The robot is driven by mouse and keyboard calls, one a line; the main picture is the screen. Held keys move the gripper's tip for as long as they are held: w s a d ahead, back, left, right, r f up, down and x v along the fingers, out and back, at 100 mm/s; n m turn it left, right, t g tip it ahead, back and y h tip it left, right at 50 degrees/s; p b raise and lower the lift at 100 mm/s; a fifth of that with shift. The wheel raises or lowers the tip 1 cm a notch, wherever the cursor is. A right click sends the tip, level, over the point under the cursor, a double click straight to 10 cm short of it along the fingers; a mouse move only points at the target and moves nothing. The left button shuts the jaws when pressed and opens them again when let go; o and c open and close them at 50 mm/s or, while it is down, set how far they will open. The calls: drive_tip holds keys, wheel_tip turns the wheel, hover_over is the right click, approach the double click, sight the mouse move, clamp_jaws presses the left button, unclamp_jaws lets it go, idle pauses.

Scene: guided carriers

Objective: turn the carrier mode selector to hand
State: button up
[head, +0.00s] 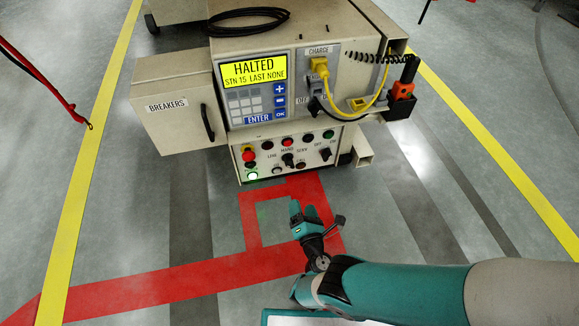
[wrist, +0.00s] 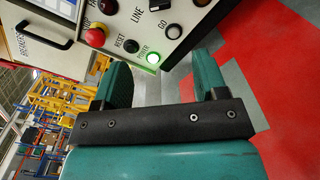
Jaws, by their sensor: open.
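The carrier mode selector (head: 288,159) is a black knob on the carrier's lower cream panel, with LINE, HAND and a third label around it. Its pointing direction is too small to read surely. In the wrist view the selector (wrist: 173,3) is cut off at the top edge, above a pale GO button (wrist: 173,31). My gripper (head: 314,214) is open and empty, low in front of the panel and apart from it. In the wrist view my gripper's teal fingers (wrist: 163,78) stand apart, with the panel's lower edge beyond them.
A red stop button (head: 248,156) and lit green power button (head: 252,175) sit left of the selector; an off/on knob (head: 325,153) is at right. The display (head: 252,73) reads HALTED. The breakers box (head: 173,110) juts out left. Open floor lies before the carrier.

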sight(290, 167)
drive_tip(key=shift+b+x, duration=8.55)
drive_tip(key=shift+b, duration=1.55)
drive_tip(key=shift+a+f, duration=0.1)
drive_tip(key=shift+a, duration=0.05)
drive_tip(key=shift+s, duration=0.1)
drive_tip(key=c, duration=0.9)
